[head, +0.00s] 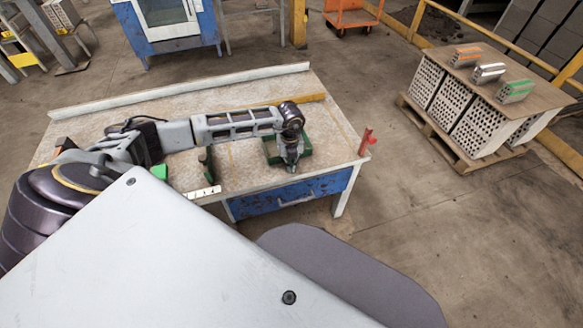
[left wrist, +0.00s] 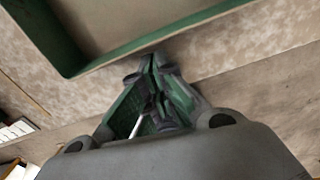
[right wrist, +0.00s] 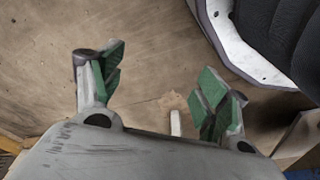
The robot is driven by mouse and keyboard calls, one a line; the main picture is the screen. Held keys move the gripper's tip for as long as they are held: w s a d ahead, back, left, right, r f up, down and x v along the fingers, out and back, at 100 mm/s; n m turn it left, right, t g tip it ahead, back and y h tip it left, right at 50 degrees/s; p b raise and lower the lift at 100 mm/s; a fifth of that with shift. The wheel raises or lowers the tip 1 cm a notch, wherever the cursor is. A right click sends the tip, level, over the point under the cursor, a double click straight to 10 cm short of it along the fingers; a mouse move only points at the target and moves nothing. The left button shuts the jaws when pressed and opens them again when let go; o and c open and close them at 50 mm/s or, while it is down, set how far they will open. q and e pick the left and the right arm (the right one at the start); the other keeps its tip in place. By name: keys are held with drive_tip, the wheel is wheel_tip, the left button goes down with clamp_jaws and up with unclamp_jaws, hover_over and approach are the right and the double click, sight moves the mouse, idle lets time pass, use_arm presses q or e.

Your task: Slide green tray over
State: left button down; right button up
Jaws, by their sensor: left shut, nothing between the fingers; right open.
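The green tray (head: 268,153) lies on the worktable near its right part, partly hidden under my left wrist in the head view. My left gripper (head: 291,168) points down at the tray's near side. In the left wrist view the tray's green rim (left wrist: 110,60) crosses the top, with its flat inside beyond. My left gripper (left wrist: 157,62) is shut and empty there, its tips at the near rim; I cannot tell whether they touch it. My right gripper (right wrist: 163,82) is open and empty above bare floor, and is out of the head view.
The worktable (head: 235,160) has a raised ledge (head: 180,92) at the back and a red fitting (head: 366,141) at its right corner. Small green and dark pieces (head: 206,163) and a white strip (head: 203,192) lie left of the tray. A brick-laden pallet (head: 465,157) stands at right.

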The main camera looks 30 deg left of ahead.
use_arm(q)
drive_tip(key=shift+w+a, duration=0.3)
use_arm(e)
drive_tip(key=shift+s+r, duration=0.15)
drive_tip(key=shift+s, duration=0.2)
drive_tip(key=shift+w+a+r, duration=0.1)
drive_tip(key=shift+w, duration=0.15)
